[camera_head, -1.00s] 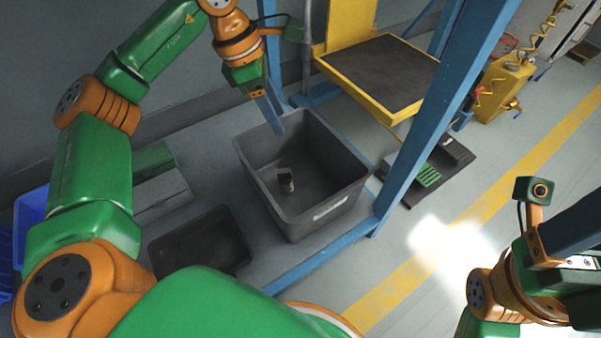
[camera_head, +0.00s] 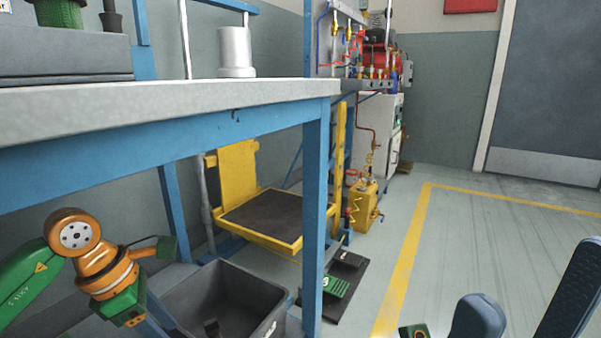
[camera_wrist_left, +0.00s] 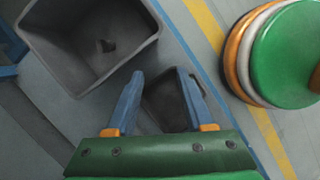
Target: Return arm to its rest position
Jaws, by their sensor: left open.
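My left arm comes in from the left in the head view, under the bench, with its orange and green wrist. My left gripper (camera_head: 158,322) points down beside the grey bin (camera_head: 275,330), its fingers mostly cut off by the frame edge. In the left wrist view the blue fingers of this gripper (camera_wrist_left: 160,75) are apart with nothing between them. A dark tray (camera_wrist_left: 165,103) lies on the floor below them. My right gripper (camera_head: 530,290) shows two separated blue fingers at lower right.
The bench (camera_head: 170,95) with blue legs stands above my left arm. A yellow platform (camera_head: 270,243) is behind the bin. A green pedal (camera_head: 335,286) on a dark mat and a yellow unit (camera_head: 363,205) stand beyond. The floor at right is clear.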

